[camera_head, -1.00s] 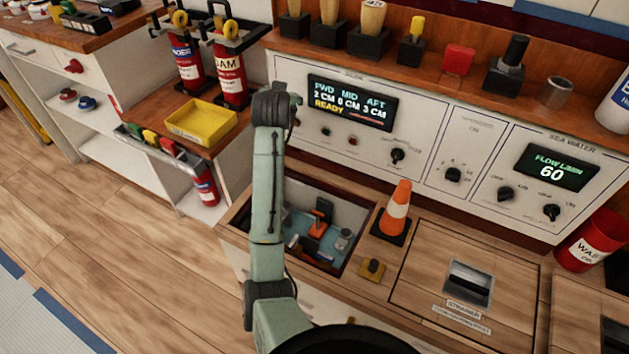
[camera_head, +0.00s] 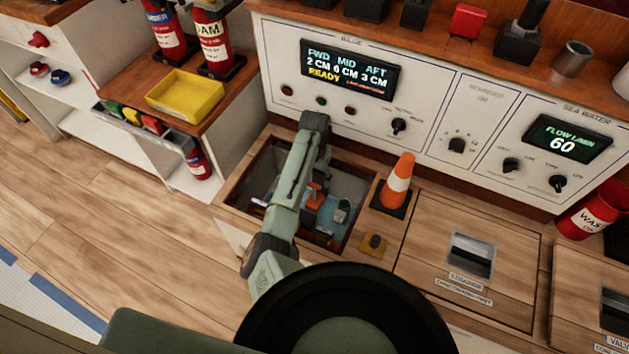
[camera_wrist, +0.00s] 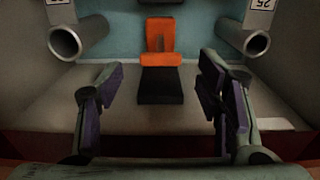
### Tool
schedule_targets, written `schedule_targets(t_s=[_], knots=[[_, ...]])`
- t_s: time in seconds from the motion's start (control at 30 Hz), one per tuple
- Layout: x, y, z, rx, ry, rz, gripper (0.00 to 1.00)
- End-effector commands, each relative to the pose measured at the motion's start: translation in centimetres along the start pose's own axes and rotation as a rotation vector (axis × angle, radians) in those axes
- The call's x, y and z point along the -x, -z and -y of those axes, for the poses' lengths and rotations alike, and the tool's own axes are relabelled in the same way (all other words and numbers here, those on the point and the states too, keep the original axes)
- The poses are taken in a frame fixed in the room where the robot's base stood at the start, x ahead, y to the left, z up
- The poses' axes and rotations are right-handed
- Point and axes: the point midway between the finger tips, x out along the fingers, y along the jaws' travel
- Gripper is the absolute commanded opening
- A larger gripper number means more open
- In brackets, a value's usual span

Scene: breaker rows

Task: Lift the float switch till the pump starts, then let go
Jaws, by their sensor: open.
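The float switch, an orange piece (camera_head: 313,195) with a black part, is inside the open floor well (camera_head: 345,250). In the wrist view its orange body (camera_wrist: 158,45) is ahead, with the black part (camera_wrist: 160,86) pointing towards me. My gripper (camera_wrist: 160,98) is open, with one finger on each side of the black part and clear gaps between. Nothing is held. In the head view my arm covers the gripper and part of the well. The bilge display (camera_head: 349,68) reads READY.
Two grey pipe ends (camera_wrist: 66,42) flank the switch in the wrist view. An orange and white cone (camera_head: 398,185) and a small yellow-topped block (camera_head: 374,244) stand right of the well. The bilge panel (camera_head: 290,65) rises behind it.

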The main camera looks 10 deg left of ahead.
Motion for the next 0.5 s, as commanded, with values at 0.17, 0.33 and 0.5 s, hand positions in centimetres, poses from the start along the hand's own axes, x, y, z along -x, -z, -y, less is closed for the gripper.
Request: schedule_targets(t_s=[0.17, 0.33, 0.5], knots=[[-2.3, 0.0, 0.1, 0.001, 0.001, 0.001, 0.60], [-3.1, 0.0, 0.1, 0.001, 0.001, -0.001, 0.60], [-3.1, 0.0, 0.0, 0.000, 0.001, -0.002, 0.60]])
